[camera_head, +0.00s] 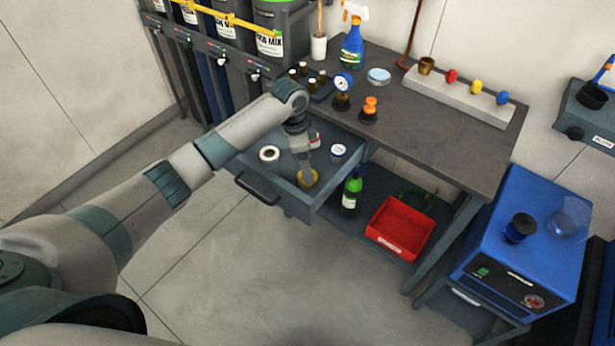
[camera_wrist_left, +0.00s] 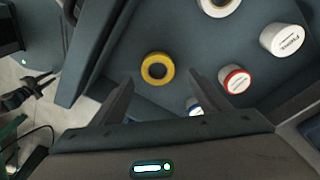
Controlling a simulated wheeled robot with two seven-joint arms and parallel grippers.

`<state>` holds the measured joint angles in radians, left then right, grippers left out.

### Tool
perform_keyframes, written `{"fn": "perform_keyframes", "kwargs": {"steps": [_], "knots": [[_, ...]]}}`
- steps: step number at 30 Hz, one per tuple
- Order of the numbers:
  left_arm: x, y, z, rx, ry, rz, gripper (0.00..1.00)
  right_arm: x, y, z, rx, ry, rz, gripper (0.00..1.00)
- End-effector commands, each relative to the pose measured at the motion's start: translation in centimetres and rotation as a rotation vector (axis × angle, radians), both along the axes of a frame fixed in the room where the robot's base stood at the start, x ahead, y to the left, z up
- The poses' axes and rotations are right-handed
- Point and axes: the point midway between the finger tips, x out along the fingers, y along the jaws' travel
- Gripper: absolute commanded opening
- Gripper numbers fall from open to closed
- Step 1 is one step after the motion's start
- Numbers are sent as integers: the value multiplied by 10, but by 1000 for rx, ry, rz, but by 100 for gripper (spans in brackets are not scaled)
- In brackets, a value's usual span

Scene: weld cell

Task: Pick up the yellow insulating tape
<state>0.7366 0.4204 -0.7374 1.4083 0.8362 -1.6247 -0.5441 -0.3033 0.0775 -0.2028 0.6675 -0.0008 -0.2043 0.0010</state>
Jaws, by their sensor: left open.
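The yellow insulating tape (camera_head: 309,179) is a small ring lying in the open drawer (camera_head: 262,186), near its front right corner in the head view. In the left wrist view the tape (camera_wrist_left: 146,69) lies flat on the drawer floor, just beyond my fingertips, and its dark centre hole shows. My left gripper (camera_head: 306,172) points down into the drawer over the tape. In the left wrist view my left gripper (camera_wrist_left: 168,82) is open, with a finger on each side and nothing between them.
A white tape roll (camera_head: 269,153) and a white tub (camera_head: 338,150) share the drawer. In the left wrist view a red-rimmed tub (camera_wrist_left: 234,80) sits close to one finger. The drawer walls are near. A green bottle (camera_head: 351,191) and red bin (camera_head: 399,228) stand on the lower shelf.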

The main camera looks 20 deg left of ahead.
Motion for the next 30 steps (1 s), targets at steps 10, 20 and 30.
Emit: {"fn": "perform_keyframes", "kwargs": {"steps": [10, 20, 30], "knots": [[-3, -4, -38, 0, 0, 1, 69, -37, -12, 7, -21, 76, -3, 28], [-2, -4, -41, 0, -1, 0, 69, -22, -11, 8, -17, 51, -4, 28], [-2, -3, -40, 0, -1, 0, 33, -24, -11, 8, -17, 55, -3, 28]]}}
